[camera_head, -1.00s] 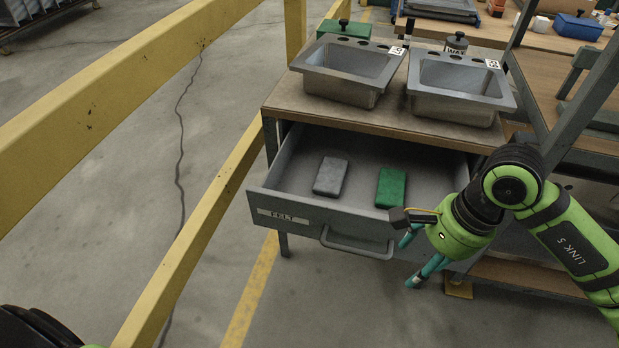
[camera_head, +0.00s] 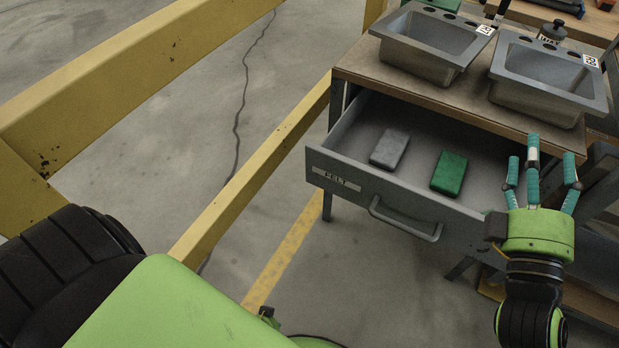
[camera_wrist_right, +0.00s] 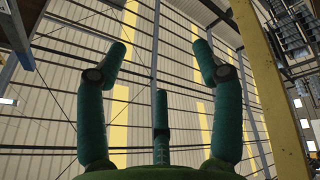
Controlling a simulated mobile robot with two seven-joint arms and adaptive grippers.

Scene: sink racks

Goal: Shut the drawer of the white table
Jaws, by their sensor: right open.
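A grey drawer (camera_head: 348,188) labelled FELT is pulled out from under a table with a brown top (camera_head: 440,92) and grey frame; I see no white on this table. The drawer has a bar handle (camera_head: 404,222) on its front. A grey block (camera_head: 390,149) and a green block (camera_head: 449,173) lie inside it. My right gripper (camera_head: 543,165) is at the drawer's right end, fingers spread and pointing up, apart from the handle. Its open, empty fingers also show in the right wrist view (camera_wrist_right: 160,75) against the ceiling. My left gripper is not in view.
Two grey sink basins (camera_head: 432,42), (camera_head: 548,80) stand on the table top. A yellow rail (camera_head: 255,170) runs along the table's left side, with a thicker yellow beam (camera_head: 110,75) farther left. The floor in front of the drawer is clear.

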